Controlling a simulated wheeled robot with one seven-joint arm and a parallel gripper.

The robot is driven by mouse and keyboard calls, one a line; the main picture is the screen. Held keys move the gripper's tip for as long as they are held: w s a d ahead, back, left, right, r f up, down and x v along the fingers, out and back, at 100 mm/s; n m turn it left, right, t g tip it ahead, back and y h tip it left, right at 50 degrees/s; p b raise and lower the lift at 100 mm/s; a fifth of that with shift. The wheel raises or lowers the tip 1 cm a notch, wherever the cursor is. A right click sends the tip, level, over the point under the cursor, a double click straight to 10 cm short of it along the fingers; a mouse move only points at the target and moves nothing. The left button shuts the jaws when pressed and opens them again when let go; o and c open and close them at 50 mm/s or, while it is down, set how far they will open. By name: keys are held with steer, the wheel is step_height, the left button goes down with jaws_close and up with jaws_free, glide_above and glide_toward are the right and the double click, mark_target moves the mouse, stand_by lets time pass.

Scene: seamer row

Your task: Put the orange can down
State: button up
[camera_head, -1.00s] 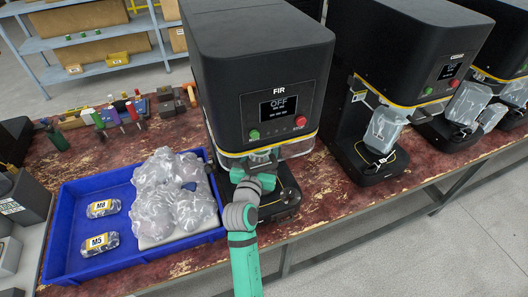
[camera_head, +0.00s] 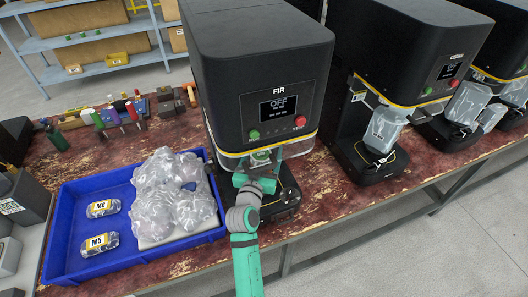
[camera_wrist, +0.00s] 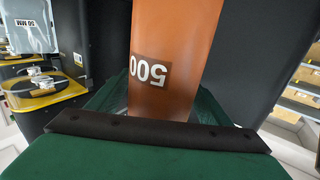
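The orange can fills the upper middle of the wrist view (camera_wrist: 177,40), with a "500" label on its side. My gripper's green fingers lie on both sides of the can's near end, and the gripper looks shut on it. In the head view my gripper (camera_head: 258,183) is at the front opening of the black seamer marked FIR (camera_head: 282,77), whose display reads OFF. The can does not show clearly in that view. Whether its base touches anything is hidden.
A blue tray (camera_head: 75,207) with clear bags and packs marked M8 and M5 stands left of the seamer. More seamers (camera_head: 400,50) stand to the right. Hand tools (camera_head: 112,115) lie behind the tray. The red worn bench top (camera_head: 320,200) is bare in front.

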steer(key=v, duration=1.2)
steer(key=s+f+n+g+y, duration=0.1)
steer(key=s+f+n+y, duration=0.1)
steer(key=s+f, duration=0.6)
steer(key=s+f+n+g+y, duration=0.1)
steer(key=s+f+n+y, duration=0.2)
steer(key=s, duration=0.9)
steer(key=s+r+m, duration=0.1)
steer(key=s+r, duration=0.1)
steer(key=s, duration=1.6)
steer(key=shift+s+d+r+m, duration=0.2)
steer(key=shift+s+d+m, duration=0.05)
steer(key=shift+m, duration=0.15)
steer(key=shift+c, duration=0.6)
